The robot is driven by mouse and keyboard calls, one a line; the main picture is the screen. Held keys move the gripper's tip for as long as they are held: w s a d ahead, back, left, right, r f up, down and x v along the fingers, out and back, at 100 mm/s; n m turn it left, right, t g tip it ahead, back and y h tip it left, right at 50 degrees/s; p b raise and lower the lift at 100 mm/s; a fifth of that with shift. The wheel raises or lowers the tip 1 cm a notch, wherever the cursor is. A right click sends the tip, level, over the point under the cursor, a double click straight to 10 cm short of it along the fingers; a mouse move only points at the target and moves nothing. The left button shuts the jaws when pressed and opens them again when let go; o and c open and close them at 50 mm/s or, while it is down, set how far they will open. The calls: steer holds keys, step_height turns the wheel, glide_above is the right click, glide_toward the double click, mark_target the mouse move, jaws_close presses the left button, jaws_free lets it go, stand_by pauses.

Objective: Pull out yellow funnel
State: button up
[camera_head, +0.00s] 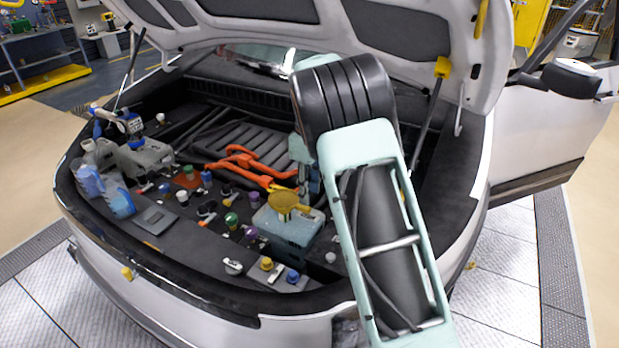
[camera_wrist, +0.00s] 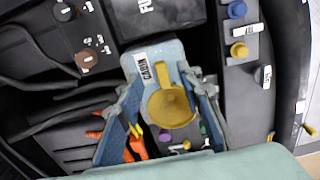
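The yellow funnel (camera_head: 283,202) stands in the top of a blue-grey tank (camera_head: 287,229) in the car's front bay. In the wrist view the funnel (camera_wrist: 172,108) shows its round bowl and a short handle pointing up the picture. The tank (camera_wrist: 150,52) there bears a white label reading "CABIN". My gripper (camera_wrist: 160,78) is open, with one finger on each side of the funnel's handle. A gap shows between each finger and the handle. In the head view my gripper (camera_head: 304,165) is just behind the funnel, partly hidden by my arm.
Orange cables (camera_head: 238,160) run behind the tank. Several coloured caps, including a yellow one (camera_head: 266,264) and a blue one (camera_head: 292,277), lie around it. Blue bottles (camera_head: 119,200) stand at the left. The raised hood (camera_head: 270,30) hangs above, with a prop (camera_head: 432,105) at right.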

mark_target(309, 208)
step_height(309, 208, down, 8)
steer(key=shift+r+p, duration=0.2)
steer(key=shift+p, duration=0.25)
jaws_close()
steer(key=c, duration=0.8)
jaws_free()
steer(key=shift+c, duration=0.2)
steer(key=shift+r, duration=0.4)
jaws_close()
steer(key=shift+r+p, duration=1.35)
steer(key=shift+r, duration=1)
